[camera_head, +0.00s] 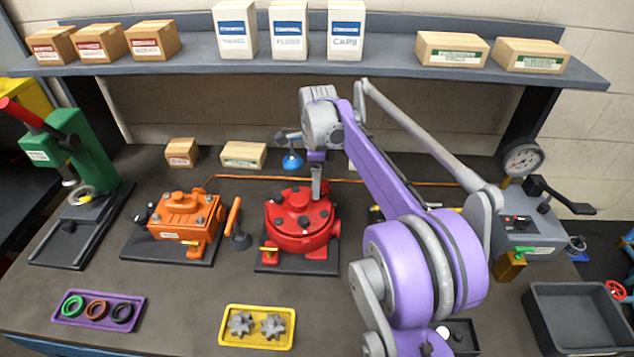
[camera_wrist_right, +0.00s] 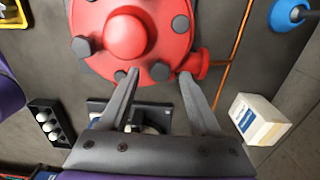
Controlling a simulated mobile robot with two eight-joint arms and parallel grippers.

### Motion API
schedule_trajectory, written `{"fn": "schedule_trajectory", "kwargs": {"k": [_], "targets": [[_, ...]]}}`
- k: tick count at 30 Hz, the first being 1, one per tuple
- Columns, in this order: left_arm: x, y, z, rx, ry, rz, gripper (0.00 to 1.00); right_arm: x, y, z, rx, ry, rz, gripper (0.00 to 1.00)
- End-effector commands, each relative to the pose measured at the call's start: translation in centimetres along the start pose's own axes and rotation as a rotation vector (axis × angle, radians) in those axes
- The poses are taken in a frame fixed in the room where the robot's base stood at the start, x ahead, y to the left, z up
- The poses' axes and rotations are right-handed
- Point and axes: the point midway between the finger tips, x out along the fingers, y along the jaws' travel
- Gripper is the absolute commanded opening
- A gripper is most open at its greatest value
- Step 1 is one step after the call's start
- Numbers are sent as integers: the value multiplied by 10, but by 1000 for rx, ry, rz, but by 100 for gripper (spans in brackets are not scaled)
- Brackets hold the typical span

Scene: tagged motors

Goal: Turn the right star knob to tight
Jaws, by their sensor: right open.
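A red round housing (camera_head: 295,230) with dark knobs or bolt heads around its top stands on a dark base plate at the middle of the bench. It fills the top of the right wrist view (camera_wrist_right: 126,38). My right gripper (camera_head: 317,192) is over the right rear part of this housing. In the right wrist view, its two grey fingers (camera_wrist_right: 158,78) are apart, with a dark bolt head (camera_wrist_right: 160,71) showing between the tips. Contact cannot be told. I cannot clearly pick out the right star knob; my right arm hides bench space right of the housing. My left gripper is not in view.
An orange motor (camera_head: 180,220) stands left of the red housing. A yellow tray (camera_head: 228,340) with grey star-shaped parts and a purple tray (camera_head: 62,316) with rings lie in front. A grey bin (camera_head: 545,310) is at right. A shelf (camera_head: 390,60) spans the back.

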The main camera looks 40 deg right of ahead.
Motion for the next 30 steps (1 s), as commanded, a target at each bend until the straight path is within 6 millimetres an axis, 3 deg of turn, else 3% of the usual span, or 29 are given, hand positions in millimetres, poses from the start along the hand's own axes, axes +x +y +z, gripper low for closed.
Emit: {"fn": "schedule_trajectory", "kwargs": {"k": [15,20,30], "targets": [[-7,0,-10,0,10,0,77,-92,-1,0,1,-1,-1,64],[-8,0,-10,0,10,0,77,-102,-1,0,0,-1,-1,64],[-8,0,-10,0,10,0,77,-103,0,0,0,0,-1,64]]}}
